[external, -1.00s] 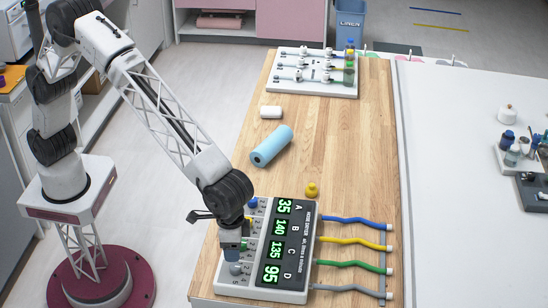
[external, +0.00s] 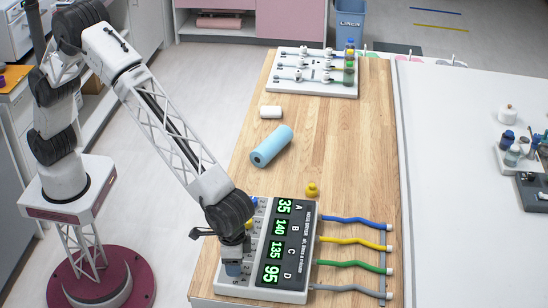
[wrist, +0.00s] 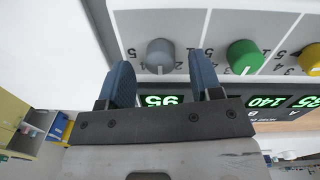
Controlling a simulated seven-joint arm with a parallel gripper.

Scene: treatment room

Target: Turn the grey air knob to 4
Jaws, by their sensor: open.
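The grey air knob (wrist: 160,53) is on the white air panel (external: 298,295), beside the D readout of 95. In the wrist view it lies between the two blue fingers of my gripper (wrist: 161,68), with a gap on each side. Its white pointer line faces the bottom of that view, towards the readouts; the number it points at cannot be read. In the external view my open gripper (external: 233,269) is low over the panel's near left end and hides the grey knob.
The green knob (wrist: 245,56) stands close beside the right finger, with the yellow knob (wrist: 311,60) beyond. Blue, yellow, green and grey hoses leave the panel's right side. A blue roll (external: 271,146) and a yellow weight-like piece (external: 312,190) are farther back on the wooden table.

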